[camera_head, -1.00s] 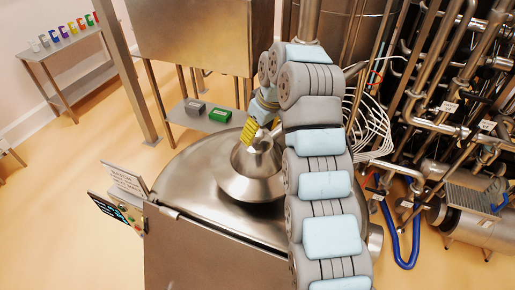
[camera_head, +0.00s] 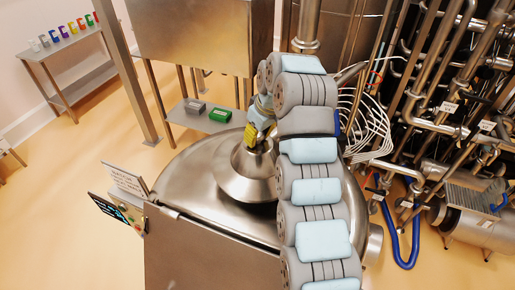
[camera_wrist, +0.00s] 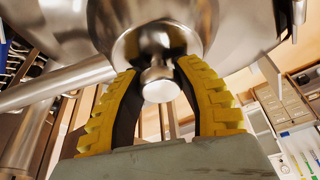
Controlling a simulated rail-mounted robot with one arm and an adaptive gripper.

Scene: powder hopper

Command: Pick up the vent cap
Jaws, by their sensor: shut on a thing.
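The vent cap (camera_head: 245,182) is a shiny steel cone with a narrow top, over the large round steel lid. In the wrist view its steel body (camera_wrist: 155,38) fills the upper middle and ends in a small round knob (camera_wrist: 160,86). My gripper (camera_wrist: 159,72) has yellow ribbed fingers with black inner pads. The fingers are shut on the knob, one on each side. In the head view my gripper (camera_head: 251,135) is at the top of the cone, partly hidden by my arm. I cannot tell whether the cap's lower rim touches the lid.
The round steel lid (camera_head: 190,175) surrounds the cap. A green box (camera_head: 220,115) and a grey box (camera_head: 195,107) sit on a low shelf behind. A control panel (camera_head: 118,212) is at the left front. Dense pipework (camera_head: 440,100) stands at the right.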

